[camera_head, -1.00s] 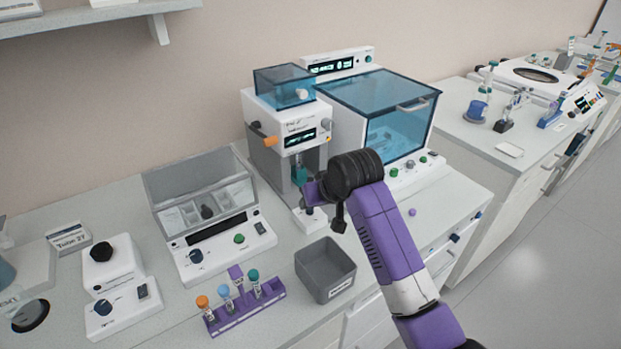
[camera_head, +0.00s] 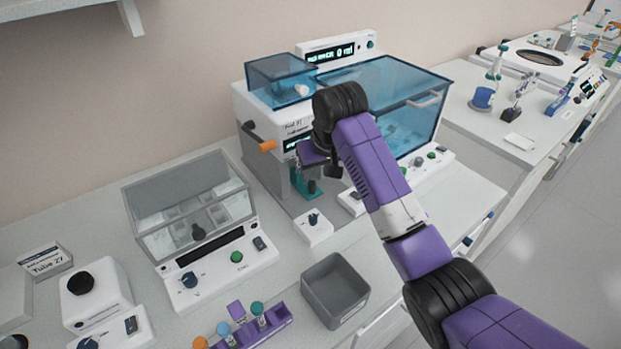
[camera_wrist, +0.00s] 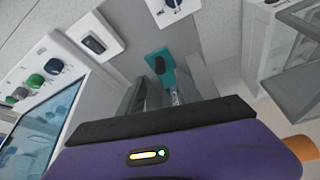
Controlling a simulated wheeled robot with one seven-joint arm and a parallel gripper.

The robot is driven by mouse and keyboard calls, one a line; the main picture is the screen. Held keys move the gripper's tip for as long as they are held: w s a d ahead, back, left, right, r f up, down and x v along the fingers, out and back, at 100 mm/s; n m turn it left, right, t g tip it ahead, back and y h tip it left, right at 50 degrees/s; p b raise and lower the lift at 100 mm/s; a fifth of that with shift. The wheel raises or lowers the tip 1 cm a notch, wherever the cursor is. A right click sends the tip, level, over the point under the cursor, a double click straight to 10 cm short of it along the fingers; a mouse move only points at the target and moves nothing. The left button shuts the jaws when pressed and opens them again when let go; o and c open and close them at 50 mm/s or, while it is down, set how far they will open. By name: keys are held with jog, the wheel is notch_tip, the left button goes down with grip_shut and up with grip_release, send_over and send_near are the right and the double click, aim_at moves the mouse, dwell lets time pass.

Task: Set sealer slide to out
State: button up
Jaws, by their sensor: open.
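The sealer is the white machine (camera_head: 262,106) with a blue clear top, an orange side knob and a small display. Its teal slide (camera_head: 301,187) sits low in the front opening, with a dark knob (camera_head: 312,187) on it. The wrist view shows the teal slide (camera_wrist: 167,82) and its dark knob (camera_wrist: 160,65) ahead of my fingers. My gripper (camera_head: 318,165) is in front of the sealer, just above the slide, and partly hides the machine's front.
A small knob box (camera_head: 313,228) and a switch box (camera_head: 352,202) stand in front of the sealer. A blue-lidded machine (camera_head: 420,120) is close on the right. A grey bin (camera_head: 335,290), a tube rack (camera_head: 270,325) and a clear-lidded device (camera_head: 190,205) stand nearer and left.

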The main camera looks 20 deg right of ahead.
aim_at(313, 184)
jog(key=x, duration=0.7)
jog(key=shift+p, duration=0.3)
grip_shut()
dwell(1.1)
